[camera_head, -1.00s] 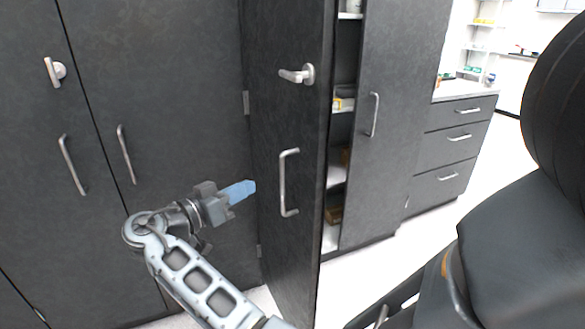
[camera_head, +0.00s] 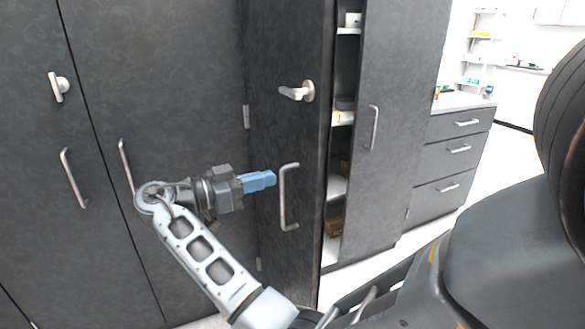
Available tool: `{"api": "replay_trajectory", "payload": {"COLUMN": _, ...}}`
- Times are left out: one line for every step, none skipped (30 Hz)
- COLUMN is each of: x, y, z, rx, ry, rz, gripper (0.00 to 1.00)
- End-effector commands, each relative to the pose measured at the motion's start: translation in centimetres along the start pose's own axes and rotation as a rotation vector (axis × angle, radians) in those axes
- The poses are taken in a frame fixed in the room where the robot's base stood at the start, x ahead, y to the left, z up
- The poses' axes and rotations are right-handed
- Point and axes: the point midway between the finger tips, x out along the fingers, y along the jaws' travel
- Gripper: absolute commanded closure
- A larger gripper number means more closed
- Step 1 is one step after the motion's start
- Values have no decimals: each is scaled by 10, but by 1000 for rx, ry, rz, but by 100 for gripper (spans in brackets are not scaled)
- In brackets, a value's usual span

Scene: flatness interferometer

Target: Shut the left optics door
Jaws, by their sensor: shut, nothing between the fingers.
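A dark grey cabinet door (camera_head: 291,130) stands open, swung out towards me on hinges at its left edge. Its outer face carries a lever handle (camera_head: 297,92) and a long bar handle (camera_head: 288,198). Shelves (camera_head: 337,187) show in the opening behind its right edge. My gripper (camera_head: 274,179), with blue fingers, is shut and empty. It points right, just left of the bar handle; whether it touches the door cannot be told.
Shut dark cabinet doors (camera_head: 170,75) with bar handles fill the left. Another dark door (camera_head: 385,130) stands right of the shelves. A drawer unit (camera_head: 452,155) stands farther right. Pale floor shows between; my own dark body covers the lower right.

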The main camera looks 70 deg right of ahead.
Motion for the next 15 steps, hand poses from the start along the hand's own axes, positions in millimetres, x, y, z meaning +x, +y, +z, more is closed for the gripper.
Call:
{"api": "replay_trajectory", "payload": {"x": 10, "y": 1, "z": -2, "rx": -1, "ry": 0, "rz": 3, "gripper": 100}}
{"api": "replay_trajectory", "payload": {"x": 15, "y": 1, "z": -2, "rx": -2, "ry": 0, "rz": 4, "gripper": 100}}
{"api": "replay_trajectory", "payload": {"x": 22, "y": 1, "z": -2, "rx": -2, "ry": 0, "rz": 3, "gripper": 100}}
{"api": "replay_trajectory", "payload": {"x": 28, "y": 1, "z": -2, "rx": -2, "ry": 0, "rz": 3, "gripper": 100}}
{"api": "replay_trajectory", "payload": {"x": 33, "y": 1, "z": -1, "rx": -2, "ry": 0, "rz": 2, "gripper": 100}}
{"api": "replay_trajectory", "payload": {"x": 40, "y": 1, "z": -2, "rx": -2, "ry": 0, "rz": 1, "gripper": 100}}
{"api": "replay_trajectory", "payload": {"x": 44, "y": 1, "z": -2, "rx": -2, "ry": 0, "rz": 1, "gripper": 100}}
{"api": "replay_trajectory", "payload": {"x": 49, "y": 1, "z": -2, "rx": -1, "ry": 0, "rz": 2, "gripper": 100}}
{"api": "replay_trajectory", "payload": {"x": 54, "y": 1, "z": -2, "rx": -1, "ry": 0, "rz": 1, "gripper": 100}}
{"api": "replay_trajectory", "payload": {"x": 57, "y": 1, "z": -1, "rx": -1, "ry": 0, "rz": 1, "gripper": 100}}
{"api": "replay_trajectory", "payload": {"x": 60, "y": 1, "z": -1, "rx": -1, "ry": 0, "rz": 1, "gripper": 100}}
{"api": "replay_trajectory", "payload": {"x": 64, "y": 1, "z": -1, "rx": -1, "ry": 0, "rz": 1, "gripper": 100}}
{"api": "replay_trajectory", "payload": {"x": 66, "y": 1, "z": -1, "rx": -1, "ry": 0, "rz": 1, "gripper": 100}}
{"api": "replay_trajectory", "payload": {"x": 68, "y": 0, "z": 0, "rx": -1, "ry": -1, "rz": 0, "gripper": 100}}
{"api": "replay_trajectory", "payload": {"x": 70, "y": 0, "z": 0, "rx": -1, "ry": -1, "rz": -1, "gripper": 100}}
